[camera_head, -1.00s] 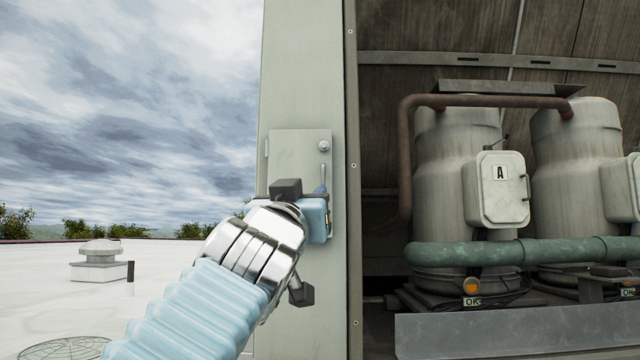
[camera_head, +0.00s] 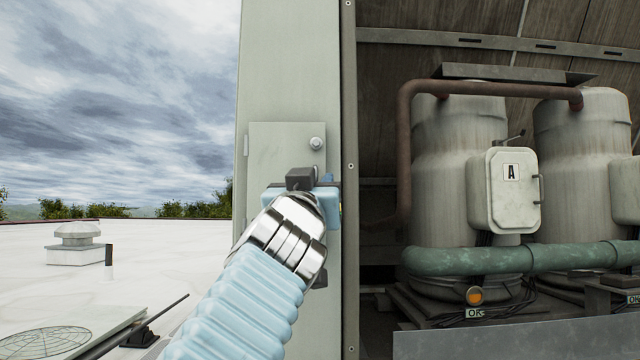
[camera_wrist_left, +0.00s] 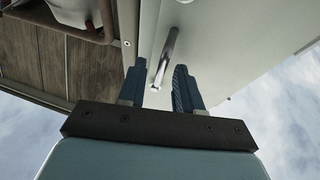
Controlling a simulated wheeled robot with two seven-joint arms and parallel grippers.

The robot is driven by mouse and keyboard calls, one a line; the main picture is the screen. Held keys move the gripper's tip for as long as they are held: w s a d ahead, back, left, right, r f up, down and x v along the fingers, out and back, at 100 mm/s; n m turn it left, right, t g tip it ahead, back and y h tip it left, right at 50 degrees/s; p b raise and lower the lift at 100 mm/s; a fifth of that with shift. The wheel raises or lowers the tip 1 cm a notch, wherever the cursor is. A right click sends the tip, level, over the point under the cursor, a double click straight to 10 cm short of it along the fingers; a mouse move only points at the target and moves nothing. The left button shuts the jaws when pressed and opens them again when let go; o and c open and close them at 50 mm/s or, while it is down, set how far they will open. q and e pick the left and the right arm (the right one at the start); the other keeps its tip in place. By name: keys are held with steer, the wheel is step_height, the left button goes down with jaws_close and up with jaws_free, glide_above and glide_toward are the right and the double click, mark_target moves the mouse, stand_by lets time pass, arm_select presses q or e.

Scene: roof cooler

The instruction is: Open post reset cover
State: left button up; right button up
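The reset cover (camera_head: 270,150) is a flat pale grey-green panel on the post (camera_head: 290,60), and it looks shut. A round knob (camera_head: 316,143) sits at its upper right. My left gripper (camera_head: 326,194) is in front of the cover's right part, below the knob, and hides the cover's handle in the head view. In the left wrist view the handle (camera_wrist_left: 166,58), a slim metal bar, reaches between the two fingers of my left gripper (camera_wrist_left: 159,72). The fingers are apart, one on each side of it, with gaps showing. My right gripper is not in view.
Right of the post is an open bay with grey tanks (camera_head: 460,150), a box marked A (camera_head: 505,190), a brown pipe (camera_head: 403,140) and a green pipe (camera_head: 520,257). A roof vent (camera_head: 76,245) stands far left on the white roof.

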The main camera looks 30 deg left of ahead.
arm_select(q)
jaws_close()
stand_by(1.3)
